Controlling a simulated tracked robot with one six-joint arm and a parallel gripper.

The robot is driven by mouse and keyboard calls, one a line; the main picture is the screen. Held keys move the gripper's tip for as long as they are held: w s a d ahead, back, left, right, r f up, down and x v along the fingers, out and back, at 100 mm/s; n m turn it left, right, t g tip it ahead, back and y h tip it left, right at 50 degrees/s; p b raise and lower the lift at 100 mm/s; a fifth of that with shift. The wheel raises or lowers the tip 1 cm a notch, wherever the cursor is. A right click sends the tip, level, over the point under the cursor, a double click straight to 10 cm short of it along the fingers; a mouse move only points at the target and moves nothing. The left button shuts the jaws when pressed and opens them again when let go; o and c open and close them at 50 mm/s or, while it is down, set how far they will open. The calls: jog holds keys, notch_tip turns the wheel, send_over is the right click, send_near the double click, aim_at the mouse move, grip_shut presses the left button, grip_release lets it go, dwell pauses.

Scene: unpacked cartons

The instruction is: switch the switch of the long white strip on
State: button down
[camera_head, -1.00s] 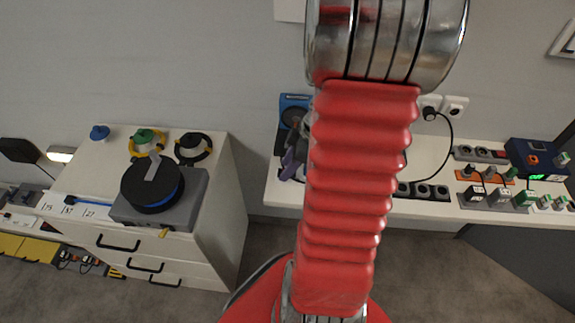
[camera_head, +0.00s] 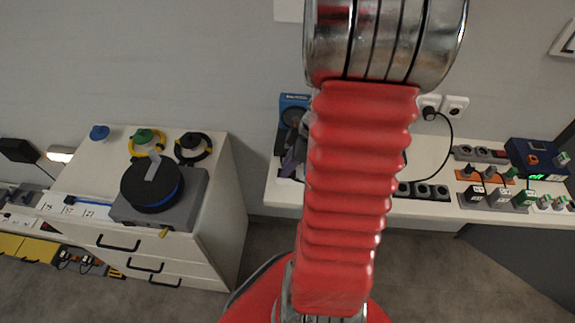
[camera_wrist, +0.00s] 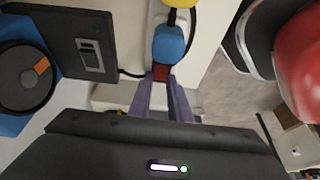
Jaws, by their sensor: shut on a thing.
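In the wrist view my gripper (camera_wrist: 160,84) has its two purple fingers closed about a small red switch (camera_wrist: 160,72), with the tips at its sides. The switch is on a white strip (camera_wrist: 154,18), below a blue plug (camera_wrist: 168,45). A yellow plug (camera_wrist: 180,3) is farther along, at the top edge. Whether the switch is on or off cannot be told. In the head view my gripper's purple fingers (camera_head: 290,163) show at the left end of the white bench (camera_head: 285,197). My red arm hides much of the bench there, and I cannot make out the white strip.
A black box (camera_wrist: 88,45) and a blue item with a black disc (camera_wrist: 25,78) lie left of the strip. On the bench's right stand a dark socket strip (camera_head: 422,190), a grey strip (camera_head: 478,153) and an orange strip (camera_head: 487,174). A white drawer cabinet (camera_head: 228,200) stands left.

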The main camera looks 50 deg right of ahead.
jog(key=shift+a, duration=0.15)
jog(key=shift+w+a+g+h, duration=0.15)
jog(key=shift+g+h, duration=0.45)
jog(key=shift+g, duration=0.1)
jog(key=shift+w+f+g+h, duration=0.1)
jog(key=shift+g+h, duration=0.2)
jog(key=shift+g, duration=0.1)
jog(key=c, duration=1.6)
grip_release()
jog(key=shift+c, duration=0.2)
notch_tip(320, 180, up, 14)
jog(key=s+d, duration=0.1)
jog(key=shift+s+f, duration=0.15)
jog(key=shift+s, duration=0.05)
